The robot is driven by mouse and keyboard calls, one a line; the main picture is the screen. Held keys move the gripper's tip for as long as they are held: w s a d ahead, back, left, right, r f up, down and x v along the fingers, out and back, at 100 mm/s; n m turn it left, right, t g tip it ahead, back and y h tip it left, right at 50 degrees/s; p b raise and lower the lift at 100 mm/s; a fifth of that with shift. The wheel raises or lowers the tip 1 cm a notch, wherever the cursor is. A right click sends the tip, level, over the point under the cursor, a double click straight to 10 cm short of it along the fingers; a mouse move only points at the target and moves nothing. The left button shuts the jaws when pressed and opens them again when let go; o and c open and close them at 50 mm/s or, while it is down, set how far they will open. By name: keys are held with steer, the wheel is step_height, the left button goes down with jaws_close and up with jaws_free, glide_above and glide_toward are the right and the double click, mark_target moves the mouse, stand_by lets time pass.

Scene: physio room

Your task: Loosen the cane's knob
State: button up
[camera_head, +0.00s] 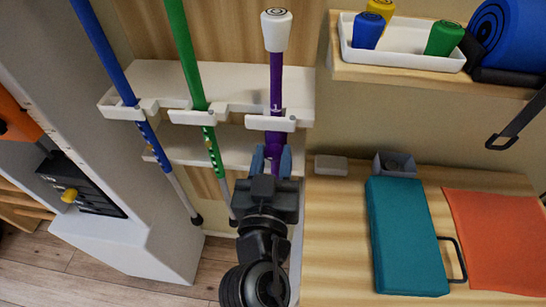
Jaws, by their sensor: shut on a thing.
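A purple cane (276,85) with a white knob-like top (277,29) stands upright in a white clip (270,123) on the rack. My gripper (271,160) is shut on the purple cane just below the clip, around a purple collar-like part (274,146). My gripper and wrist hide the cane's lower part. A green cane (183,50) and a blue cane (100,48) stand in their own clips to the left, clear of my gripper.
A white tray (440,61) with blue, yellow and green knobs sits on the upper right shelf beside a rolled blue mat (512,35).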

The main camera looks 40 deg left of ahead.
stand_by(0.3)
steer(key=o, duration=1)
steer(key=shift+o, duration=0.2)
steer(key=b+v, duration=0.2)
steer(key=v, duration=0.6)
steer(key=shift+w, duration=0.1)
